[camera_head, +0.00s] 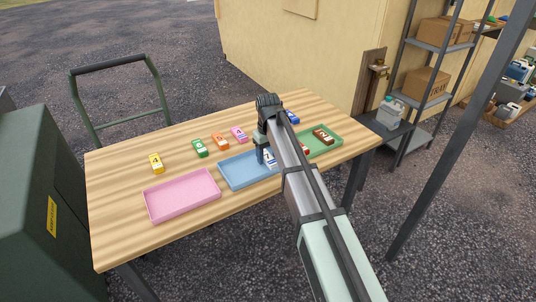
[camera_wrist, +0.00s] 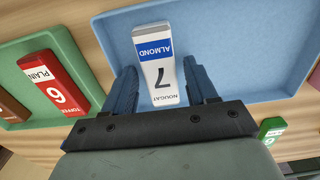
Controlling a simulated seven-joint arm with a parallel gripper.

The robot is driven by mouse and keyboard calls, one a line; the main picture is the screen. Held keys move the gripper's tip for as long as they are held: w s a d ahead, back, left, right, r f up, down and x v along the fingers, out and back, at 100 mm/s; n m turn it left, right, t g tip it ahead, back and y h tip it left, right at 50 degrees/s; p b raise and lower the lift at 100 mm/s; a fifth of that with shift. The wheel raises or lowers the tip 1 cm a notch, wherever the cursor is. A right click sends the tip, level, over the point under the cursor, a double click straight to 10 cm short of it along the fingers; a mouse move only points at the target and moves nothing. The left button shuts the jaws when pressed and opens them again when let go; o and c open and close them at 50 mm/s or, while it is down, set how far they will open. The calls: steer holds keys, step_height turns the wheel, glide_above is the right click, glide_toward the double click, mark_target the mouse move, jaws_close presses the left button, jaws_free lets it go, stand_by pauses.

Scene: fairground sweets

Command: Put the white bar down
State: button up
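The white bar (camera_wrist: 160,66) has a blue band and reads "NOUGAT ALMOND 7". It lies flat over the floor of the blue tray (camera_wrist: 240,50), between the two fingers of my gripper (camera_wrist: 163,88). A narrow gap shows between the bar and each finger, so the gripper looks open around it. In the head view, the bar (camera_head: 269,158) shows partly beneath my gripper (camera_head: 263,153), inside the right part of the blue tray (camera_head: 230,184). My arm hides part of that tray. Whether the bar's underside touches the tray floor is hard to tell.
The pink tray (camera_head: 182,212) is empty, left of the blue one. The green tray (camera_head: 334,146) on the right holds a red bar (camera_wrist: 54,82) and a brown bar (camera_head: 323,135).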

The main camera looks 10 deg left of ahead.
mark_target(268, 157)
steer(key=shift+o, duration=0.3)
steer(key=shift+r, duration=0.1)
step_height(268, 157, up, 12)
stand_by(0.5)
